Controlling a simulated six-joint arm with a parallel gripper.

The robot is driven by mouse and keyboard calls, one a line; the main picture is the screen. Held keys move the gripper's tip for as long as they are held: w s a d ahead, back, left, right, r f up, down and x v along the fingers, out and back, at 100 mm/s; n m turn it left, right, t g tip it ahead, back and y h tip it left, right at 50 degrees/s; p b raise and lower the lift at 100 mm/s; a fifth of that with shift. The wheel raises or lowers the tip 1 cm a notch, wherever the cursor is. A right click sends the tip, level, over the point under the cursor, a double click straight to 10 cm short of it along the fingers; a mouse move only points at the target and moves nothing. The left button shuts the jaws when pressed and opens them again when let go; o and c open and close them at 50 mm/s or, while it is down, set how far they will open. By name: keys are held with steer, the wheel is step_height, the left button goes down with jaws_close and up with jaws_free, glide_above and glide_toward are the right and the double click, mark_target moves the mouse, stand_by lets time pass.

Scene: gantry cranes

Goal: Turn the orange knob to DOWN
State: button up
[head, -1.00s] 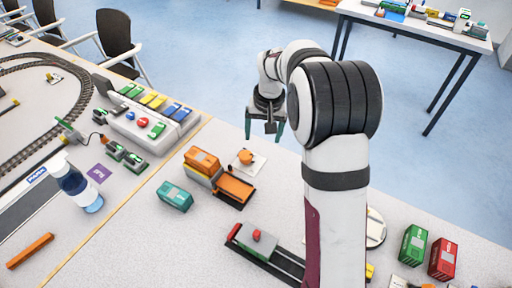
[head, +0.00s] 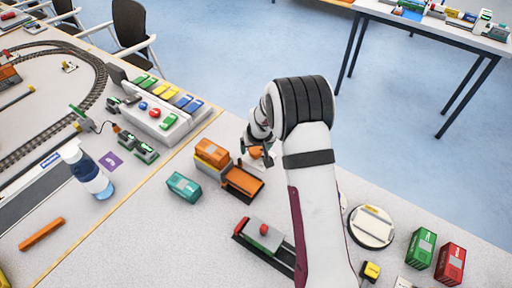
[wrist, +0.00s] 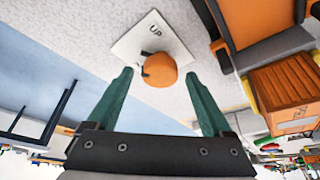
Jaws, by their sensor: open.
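The orange knob (wrist: 159,69) sits on a white plate (wrist: 140,38) with the word UP printed on it; no DOWN mark can be made out. In the head view the knob (head: 256,153) shows partly behind my gripper (head: 256,157). In the wrist view my gripper (wrist: 160,75) is open, its two green fingers to the left and right of the knob with gaps between. I cannot tell how far down the fingertips reach beside it.
An orange open-topped wagon (head: 243,182) stands close to the knob, with an orange container (head: 211,152) beside it. A teal container (head: 184,187) and a track with a red-knobbed block (head: 263,236) are nearer. Green (head: 420,248) and red (head: 450,263) containers stand at right.

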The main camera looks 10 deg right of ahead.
jaws_close()
stand_by(0.5)
steer(key=n+y, duration=0.1)
steer(key=n, duration=0.2)
steer(key=n+y, duration=0.1)
steer(key=n, duration=0.1)
steer(key=shift+d+n+g, duration=0.2)
steer(key=shift+n+g, duration=0.1)
steer(key=shift+n, duration=0.1)
steer(key=n+g+y, duration=0.1)
steer(key=n, duration=0.5)
steer(key=shift+w+d+g+y, duration=0.1)
steer(key=shift+g+y, duration=0.3)
jaws_free()
